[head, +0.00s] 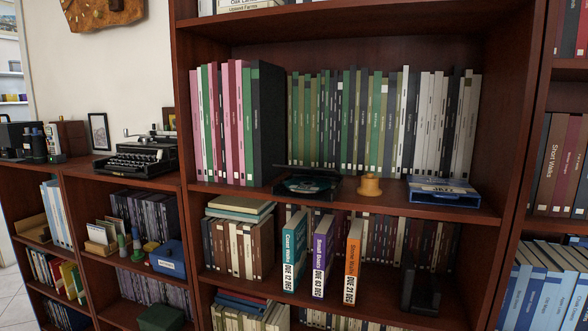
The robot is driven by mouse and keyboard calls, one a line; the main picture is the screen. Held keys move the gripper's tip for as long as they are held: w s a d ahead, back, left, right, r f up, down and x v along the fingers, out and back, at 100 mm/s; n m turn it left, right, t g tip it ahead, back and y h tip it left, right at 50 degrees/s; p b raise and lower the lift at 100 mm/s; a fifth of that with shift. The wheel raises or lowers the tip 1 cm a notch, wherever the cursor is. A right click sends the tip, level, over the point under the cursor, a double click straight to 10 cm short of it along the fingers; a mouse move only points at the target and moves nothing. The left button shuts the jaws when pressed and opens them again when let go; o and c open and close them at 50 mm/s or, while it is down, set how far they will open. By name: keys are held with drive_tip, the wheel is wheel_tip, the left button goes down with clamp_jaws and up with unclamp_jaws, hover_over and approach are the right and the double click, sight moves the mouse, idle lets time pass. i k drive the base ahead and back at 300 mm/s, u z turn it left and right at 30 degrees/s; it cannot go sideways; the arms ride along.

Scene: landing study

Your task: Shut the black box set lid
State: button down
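A low black box (306,186) sits on the middle shelf of the central bookcase, in front of the row of books. It looks like the black box set. Its thin dark lid (308,170) appears raised at the back, and something dark teal shows inside. The exact lid angle is hard to tell against the dark books. My gripper is not in view.
A yellow-orange knobbed object (369,186) stands just right of the black box, and a blue box (443,191) lies farther right. Upright books (340,120) fill the shelf behind. Teal, purple and orange books (320,255) stand on the shelf below.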

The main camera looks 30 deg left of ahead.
sight(309, 171)
drive_tip(key=u, duration=0.85)
drive_tip(key=i, duration=0.45)
drive_tip(key=z, duration=0.35)
